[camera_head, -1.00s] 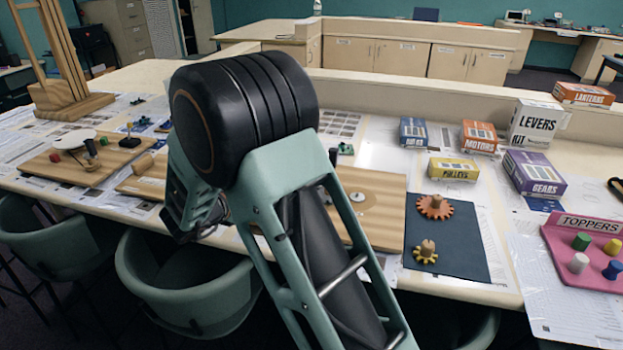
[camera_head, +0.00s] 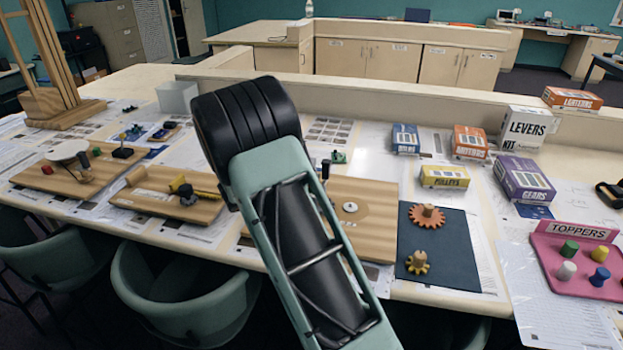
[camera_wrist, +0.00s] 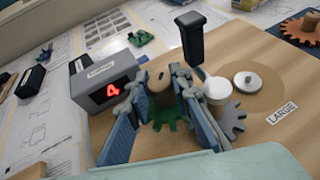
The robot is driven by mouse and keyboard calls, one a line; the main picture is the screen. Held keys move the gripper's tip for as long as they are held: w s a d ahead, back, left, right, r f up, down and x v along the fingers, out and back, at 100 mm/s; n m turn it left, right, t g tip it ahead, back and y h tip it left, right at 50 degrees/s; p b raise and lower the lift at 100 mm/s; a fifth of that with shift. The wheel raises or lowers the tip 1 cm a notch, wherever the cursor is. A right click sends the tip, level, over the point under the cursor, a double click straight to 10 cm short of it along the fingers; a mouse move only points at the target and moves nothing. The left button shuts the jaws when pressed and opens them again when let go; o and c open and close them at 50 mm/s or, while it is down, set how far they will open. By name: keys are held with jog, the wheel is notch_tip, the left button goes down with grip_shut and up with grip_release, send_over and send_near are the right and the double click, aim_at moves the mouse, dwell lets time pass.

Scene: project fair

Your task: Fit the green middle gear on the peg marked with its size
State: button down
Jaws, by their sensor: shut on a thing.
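In the wrist view my gripper (camera_wrist: 158,88) is shut on the wooden hub of the green gear (camera_wrist: 166,123), holding it low over the wooden board (camera_wrist: 243,145). I cannot tell whether the gear touches the board or sits on a peg; its underside is hidden. To its right, a grey gear (camera_wrist: 231,122) with a white hub stands beside a black upright handle (camera_wrist: 191,40). Further right is a pale round peg piece (camera_wrist: 248,82) in a darker circle, near a label reading LARGE (camera_wrist: 283,113). In the head view my arm hides the gripper and green gear.
A grey box with a red 4 (camera_wrist: 107,88) stands close left of the gripper. In the head view, a dark mat (camera_head: 443,258) right of the board holds an orange gear (camera_head: 427,215) and a yellow gear (camera_head: 418,263). A pink TOPPERS tray (camera_head: 560,283) is further right.

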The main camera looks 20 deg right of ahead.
jog(key=shift+w+d, duration=0.75)
jog(key=shift+d, duration=0.2)
jog(key=shift+d+f, duration=0.1)
jog(key=shift+f+p, duration=0.55)
jog(key=shift+f, duration=1.1)
jog(key=c, duration=2)
grip_release()
jog(key=b+v, duration=0.1)
jog(key=v, duration=1.1)
jog(key=shift+b, duration=0.35)
jog(key=shift+w+r, duration=0.1)
jog(key=shift+w, duration=0.05)
